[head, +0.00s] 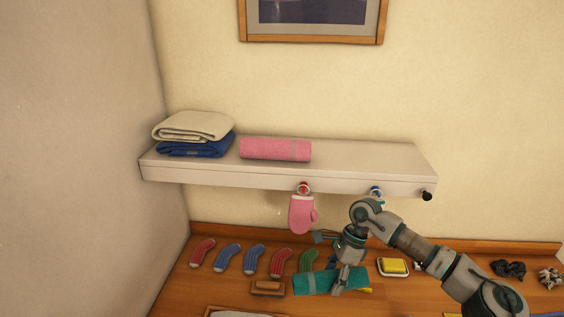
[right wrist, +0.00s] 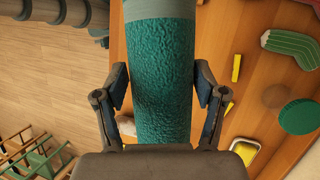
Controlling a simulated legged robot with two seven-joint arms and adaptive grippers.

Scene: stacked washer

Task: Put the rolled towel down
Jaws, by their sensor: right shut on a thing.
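A teal rolled towel (head: 312,281) is held in my right gripper (head: 345,278) above the wooden counter. In the right wrist view the teal towel (right wrist: 160,85) runs between the two fingers of the right gripper (right wrist: 160,95), which press on its sides. Whether the towel touches the counter is hard to tell from the head view. A pink rolled towel (head: 275,149) lies on the white wall shelf (head: 370,160), right of a folded cream towel (head: 193,125) and a folded blue towel (head: 197,146). My left gripper is not in view.
The shelf's right half is bare. A pink mitten (head: 302,214) hangs from a red hook under it; blue and black hooks are further right. Several socks (head: 228,257), a brush (head: 267,287) and a yellow sponge in a dish (head: 393,266) lie on the counter (head: 190,290).

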